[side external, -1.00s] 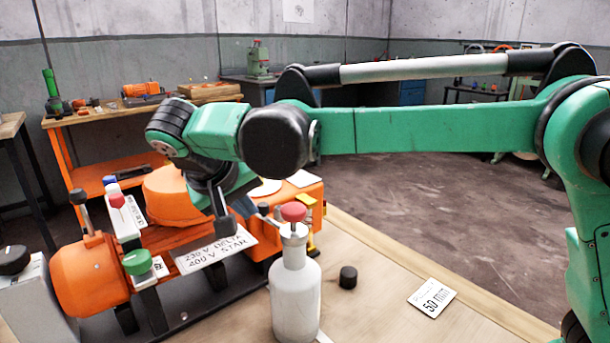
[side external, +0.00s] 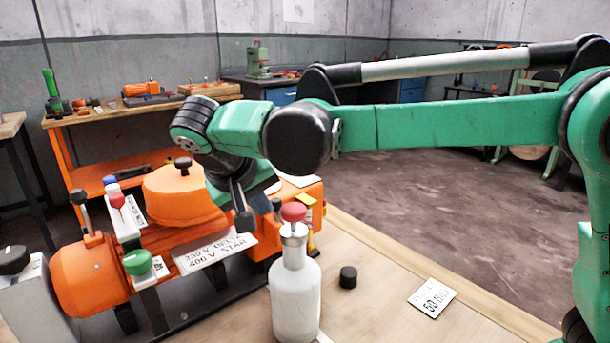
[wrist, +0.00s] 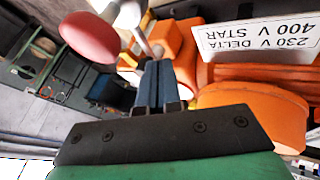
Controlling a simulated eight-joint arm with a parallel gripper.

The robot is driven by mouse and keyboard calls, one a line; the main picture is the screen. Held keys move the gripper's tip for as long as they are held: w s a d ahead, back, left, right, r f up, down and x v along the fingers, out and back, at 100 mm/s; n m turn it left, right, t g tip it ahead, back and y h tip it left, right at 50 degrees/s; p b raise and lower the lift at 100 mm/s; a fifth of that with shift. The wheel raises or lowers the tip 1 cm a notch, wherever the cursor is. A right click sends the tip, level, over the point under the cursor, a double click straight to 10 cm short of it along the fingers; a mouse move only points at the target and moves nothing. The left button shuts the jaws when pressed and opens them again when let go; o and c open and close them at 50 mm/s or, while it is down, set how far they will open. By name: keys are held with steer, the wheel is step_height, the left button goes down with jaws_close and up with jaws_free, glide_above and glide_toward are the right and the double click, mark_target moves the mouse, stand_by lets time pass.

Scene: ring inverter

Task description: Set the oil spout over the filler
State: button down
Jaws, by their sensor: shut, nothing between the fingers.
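A white bottle (side external: 295,295) with a metal neck and a red knob (side external: 293,212) on top stands upright on the bench, right of the orange machine. The red knob also shows in the wrist view (wrist: 90,38), with a pale metal piece (wrist: 138,28) beside it that looks like the spout. I cannot tell for sure which part is the filler; a yellow-edged part (side external: 306,200) shows behind the bottle. My gripper (side external: 245,220) points down beside the machine's orange dome (side external: 180,200), left of the bottle neck and apart from it. Its fingers (wrist: 158,68) are together and empty.
A "230 V DELTA 400 V STAR" plate (side external: 215,253) lies on the machine. Green (side external: 137,262) and red (side external: 117,200) knobs rise at its left. A black cap (side external: 348,277) and a "50 mm" card (side external: 432,298) lie on the bench, with clear wood between them.

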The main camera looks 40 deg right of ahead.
steer(key=v, duration=0.5)
steer(key=shift+s+a+r, duration=0.1)
steer(key=shift+a+r, duration=0.05)
steer(key=shift+r, duration=0.1)
